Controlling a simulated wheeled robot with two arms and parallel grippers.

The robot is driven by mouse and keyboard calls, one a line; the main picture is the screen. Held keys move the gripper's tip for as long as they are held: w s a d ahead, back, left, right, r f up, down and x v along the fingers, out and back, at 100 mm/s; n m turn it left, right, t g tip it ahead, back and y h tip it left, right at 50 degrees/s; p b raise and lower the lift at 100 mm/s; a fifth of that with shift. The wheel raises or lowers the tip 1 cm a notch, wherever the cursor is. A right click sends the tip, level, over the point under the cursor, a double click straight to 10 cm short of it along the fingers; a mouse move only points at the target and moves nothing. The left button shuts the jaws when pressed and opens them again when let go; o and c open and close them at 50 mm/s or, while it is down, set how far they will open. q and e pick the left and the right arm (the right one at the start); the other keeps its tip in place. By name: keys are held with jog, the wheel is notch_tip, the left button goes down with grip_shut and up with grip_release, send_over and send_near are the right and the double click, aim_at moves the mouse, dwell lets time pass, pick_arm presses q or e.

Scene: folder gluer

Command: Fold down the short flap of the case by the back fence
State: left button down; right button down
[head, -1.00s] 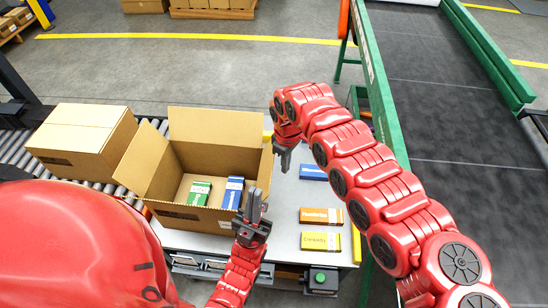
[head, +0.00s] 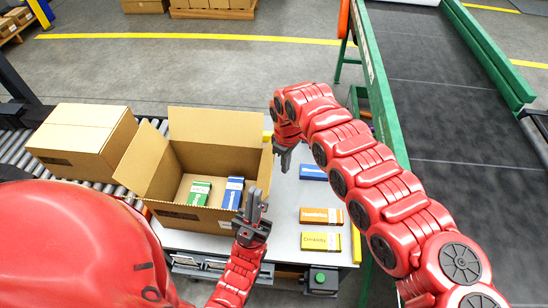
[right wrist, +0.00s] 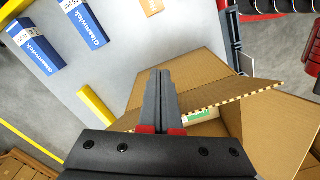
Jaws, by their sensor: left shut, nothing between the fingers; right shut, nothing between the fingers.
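The open cardboard case (head: 187,218) stands on the grey table, with a green box (head: 200,192) and a blue box (head: 233,192) inside. Its far flap (head: 215,127) stands up. Its left flap (head: 143,160) leans outward. Its right flap (head: 265,168) stands up next to my grippers. My left gripper (head: 254,202) is shut and empty, at the case's near right corner. My right gripper (head: 285,162) is shut and empty, pointing down just right of the right flap. In the right wrist view its fingers (right wrist: 158,80) overlap the case's flaps (right wrist: 205,103); whether they touch is unclear.
A blue box (head: 313,172), an orange box (head: 321,216) and a yellow box (head: 321,241) lie on the table (head: 285,240) at the right. A yellow bar (head: 267,136) shows behind the case. A closed carton (head: 85,140) sits on the roller conveyor at left.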

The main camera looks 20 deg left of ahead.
jog(key=b, duration=0.8)
send_over(261, 174)
jog(key=shift+d+f, duration=0.2)
jog(key=shift+d, duration=0.05)
jog(key=shift+a+r, duration=0.1)
jog(key=shift+a, duration=0.1)
jog(key=shift+r, duration=0.1)
jog(key=shift+s, duration=0.1)
